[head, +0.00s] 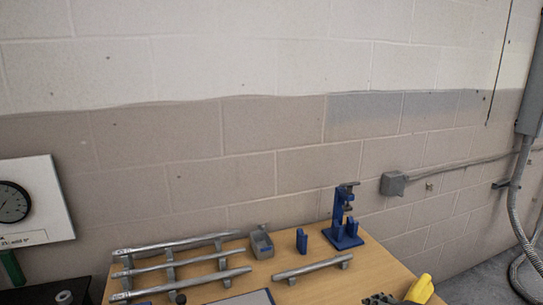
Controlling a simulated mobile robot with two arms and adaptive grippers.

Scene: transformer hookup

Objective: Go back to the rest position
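Neither of my grippers can be made out in the head view. A wooden table (374,268) stands at the bottom, against the block wall. On it lie several long grey bars (180,246) on grey supports at the left. A shorter grey bar (312,267) rests on two supports near the middle.
A yellow object (420,289) and dark parts are cut off at the lower right. A white gauge panel (36,203) is at the left. A grey wall box (393,184) and a hanging conduit (515,200) are at the right. Bare tabletop shows right of the short bar.

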